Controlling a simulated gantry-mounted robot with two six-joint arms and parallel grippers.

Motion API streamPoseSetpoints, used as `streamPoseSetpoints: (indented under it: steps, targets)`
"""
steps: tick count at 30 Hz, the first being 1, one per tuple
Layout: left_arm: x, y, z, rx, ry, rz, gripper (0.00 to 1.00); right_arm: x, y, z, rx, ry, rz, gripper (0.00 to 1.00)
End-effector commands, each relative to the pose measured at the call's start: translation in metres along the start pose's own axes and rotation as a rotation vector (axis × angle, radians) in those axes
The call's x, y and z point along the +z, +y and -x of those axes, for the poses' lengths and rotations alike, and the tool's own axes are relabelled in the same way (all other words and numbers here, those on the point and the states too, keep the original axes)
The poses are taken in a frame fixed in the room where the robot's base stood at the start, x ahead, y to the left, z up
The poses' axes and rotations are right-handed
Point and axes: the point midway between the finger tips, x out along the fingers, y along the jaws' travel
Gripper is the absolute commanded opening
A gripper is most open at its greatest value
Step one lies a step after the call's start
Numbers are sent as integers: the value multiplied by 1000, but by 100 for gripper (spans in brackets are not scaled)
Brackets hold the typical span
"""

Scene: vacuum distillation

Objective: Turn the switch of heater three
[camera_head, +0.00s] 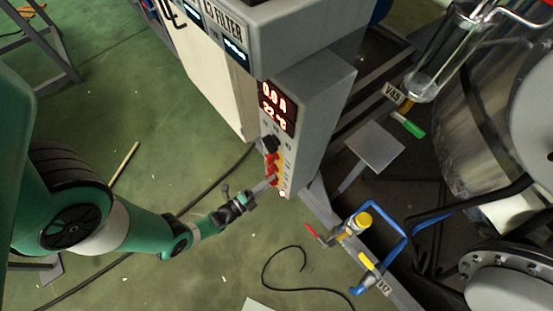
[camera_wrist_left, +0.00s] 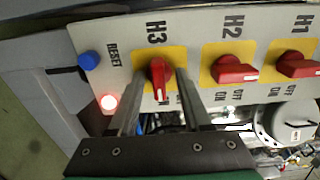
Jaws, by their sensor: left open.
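The heater three switch is a red knob (camera_wrist_left: 158,78) on a yellow plate marked H3 in the left wrist view. Its white pointer end faces down in that picture, unlike the H2 knob (camera_wrist_left: 235,70) and H1 knob (camera_wrist_left: 298,66), whose pointers face right. My left gripper (camera_wrist_left: 157,85) is open, with one finger on each side of the H3 knob. I cannot tell whether they touch it. In the head view the left gripper (camera_head: 270,184) is at the lower knobs of the control box (camera_head: 313,110). The right gripper is not in view.
A blue reset button (camera_wrist_left: 88,60) and a lit red lamp (camera_wrist_left: 109,102) sit beside H3. The box display (camera_head: 275,105) is lit. Cables lie on the green floor.

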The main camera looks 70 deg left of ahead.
Motion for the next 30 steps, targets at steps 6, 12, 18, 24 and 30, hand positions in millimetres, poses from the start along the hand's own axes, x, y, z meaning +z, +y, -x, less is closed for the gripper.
streamPoseSetpoints:
  steps: [6,12,18,24,30]
  targets:
    - [0,0,0,1,-1,0,47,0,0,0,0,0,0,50]
    - [0,0,0,0,0,0,11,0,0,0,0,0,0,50]
    - [0,0,0,0,0,0,0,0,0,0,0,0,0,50]
    - [0,0,0,0,0,3,0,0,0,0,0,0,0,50]
    - [0,0,0,0,0,41,0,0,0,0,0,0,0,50]
